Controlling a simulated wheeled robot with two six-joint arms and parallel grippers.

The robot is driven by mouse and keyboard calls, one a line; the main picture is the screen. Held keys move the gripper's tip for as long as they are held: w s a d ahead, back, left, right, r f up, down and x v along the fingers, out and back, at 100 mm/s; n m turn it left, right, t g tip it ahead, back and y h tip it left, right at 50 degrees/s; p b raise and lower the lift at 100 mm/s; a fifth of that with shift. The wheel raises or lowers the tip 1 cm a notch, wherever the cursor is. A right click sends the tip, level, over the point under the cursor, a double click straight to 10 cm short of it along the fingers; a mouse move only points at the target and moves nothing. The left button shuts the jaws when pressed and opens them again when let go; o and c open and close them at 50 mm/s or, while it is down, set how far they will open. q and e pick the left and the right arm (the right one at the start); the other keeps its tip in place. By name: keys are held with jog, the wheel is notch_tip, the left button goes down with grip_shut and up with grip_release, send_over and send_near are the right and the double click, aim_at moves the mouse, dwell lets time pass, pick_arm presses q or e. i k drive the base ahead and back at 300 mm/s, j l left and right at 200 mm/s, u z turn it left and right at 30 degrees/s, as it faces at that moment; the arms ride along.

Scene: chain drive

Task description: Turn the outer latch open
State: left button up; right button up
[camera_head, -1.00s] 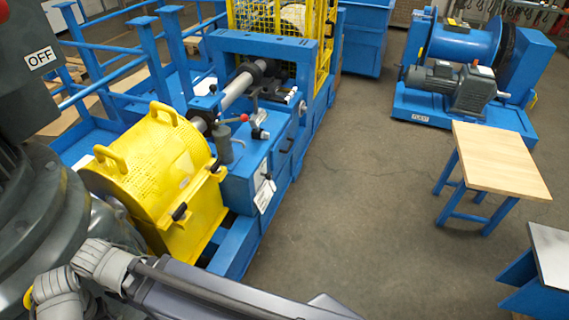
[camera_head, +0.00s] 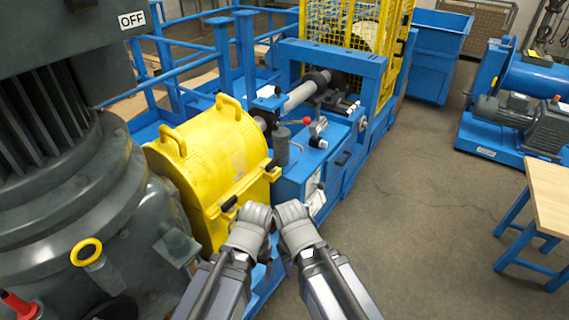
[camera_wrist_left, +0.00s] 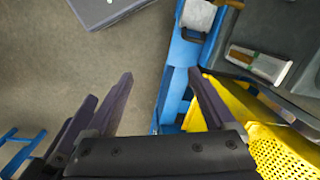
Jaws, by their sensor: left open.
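The yellow guard (camera_head: 205,165) stands closed at centre-left in the head view, with two handles on top. Two black latches sit on its front edge, one nearer me (camera_head: 229,204) and one farther along (camera_head: 273,164). Which is the outer one is not marked. In the left wrist view the yellow guard (camera_wrist_left: 285,155) is at the lower right. My left gripper (camera_wrist_left: 160,78) is open and empty, its right finger in front of the guard's edge. In the head view both arms reach up side by side near the guard's front; their fingers cannot be made out.
The blue machine frame (camera_head: 296,185) runs back beside the guard. A red-knobbed lever (camera_head: 307,121) stands on it. A large grey motor (camera_head: 85,190) crowds the left. A wooden-topped table (camera_head: 550,195) is at the right. The floor (camera_head: 430,220) between is clear.

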aim_at(271, 167)
jog(key=i+l, duration=0.2)
jog(key=i, duration=0.3)
jog(key=i+l+z, duration=0.1)
jog(key=i+l, duration=0.15)
jog(key=i, duration=0.25)
